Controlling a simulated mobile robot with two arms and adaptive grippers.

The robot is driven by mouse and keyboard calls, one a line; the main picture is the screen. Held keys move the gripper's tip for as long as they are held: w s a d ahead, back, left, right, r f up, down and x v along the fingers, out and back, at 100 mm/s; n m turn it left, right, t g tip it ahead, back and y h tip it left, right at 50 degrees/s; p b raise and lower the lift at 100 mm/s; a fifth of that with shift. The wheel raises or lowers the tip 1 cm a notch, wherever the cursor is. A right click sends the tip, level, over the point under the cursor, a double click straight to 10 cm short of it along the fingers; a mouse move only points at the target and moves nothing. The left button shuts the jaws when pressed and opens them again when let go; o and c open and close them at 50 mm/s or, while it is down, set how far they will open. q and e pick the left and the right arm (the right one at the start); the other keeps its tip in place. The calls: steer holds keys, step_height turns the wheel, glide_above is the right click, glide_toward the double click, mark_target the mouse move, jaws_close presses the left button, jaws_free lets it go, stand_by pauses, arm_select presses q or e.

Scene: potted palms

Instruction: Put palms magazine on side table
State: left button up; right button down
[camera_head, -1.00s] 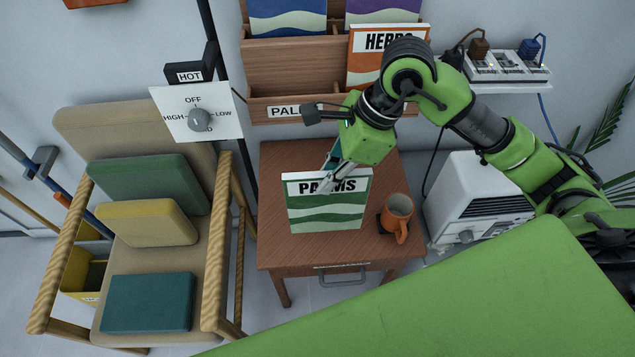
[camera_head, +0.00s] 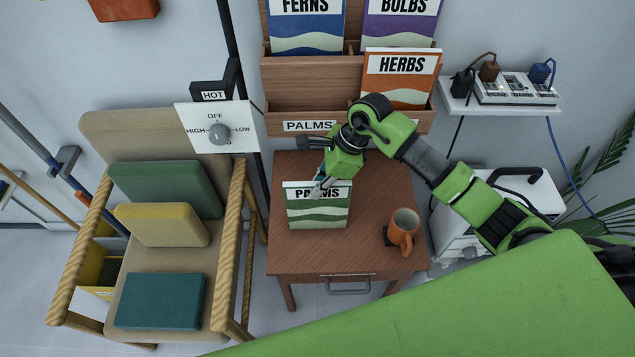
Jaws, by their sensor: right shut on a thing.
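The palms magazine (camera_head: 319,213) is green and cream with a white title band. It stands roughly upright, facing me, over the left half of the brown wooden side table (camera_head: 365,250). I cannot tell whether its lower edge touches the tabletop. My right gripper (camera_head: 320,188) is shut on the magazine's top edge, and its fingers cover part of the title. My left gripper is not in view.
An orange mug (camera_head: 403,232) stands on the table's right side. A wooden wall rack (camera_head: 290,75) behind holds the ferns, bulbs and herbs magazines; its palms slot looks empty. A cushioned chair (camera_head: 225,290) stands left, a white heater (camera_head: 520,200) right.

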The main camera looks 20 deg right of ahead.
steer(key=c, duration=2.5)
jaws_free()
steer(key=shift+f, duration=0.2)
steer(key=o, duration=0.4)
steer(key=shift+r, duration=0.1)
steer(key=b+v, duration=0.2)
steer(key=v, duration=1)
steer(key=shift+r, duration=0.1)
